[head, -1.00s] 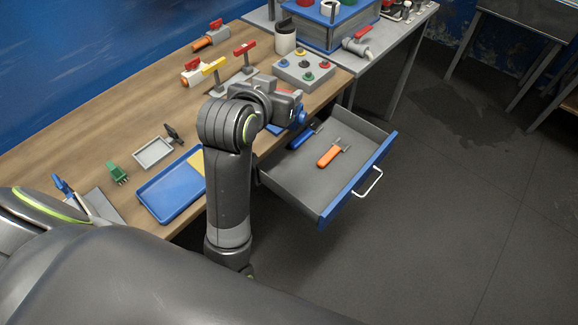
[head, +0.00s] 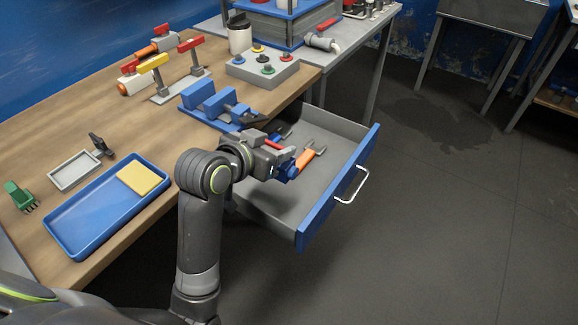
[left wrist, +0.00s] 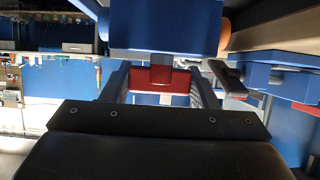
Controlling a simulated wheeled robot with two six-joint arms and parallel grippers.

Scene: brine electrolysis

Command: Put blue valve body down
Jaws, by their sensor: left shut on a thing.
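My left gripper (head: 284,157) is shut on the blue valve body (head: 289,172), which is mostly hidden by the gripper in the head view. Its red part shows at the jaws. In the left wrist view, the blue valve body (left wrist: 165,25) fills the top, just beyond the fingers (left wrist: 160,88). A red piece (left wrist: 172,79) joined to it by a grey stem sits between the fingers. In the head view the gripper appears over the open drawer (head: 345,190); its height above the drawer floor is unclear. My right gripper is not in view.
A blue tray (head: 80,225) with a yellow sponge (head: 143,178) lies left. Bare bench (head: 70,125) shows behind the tray.

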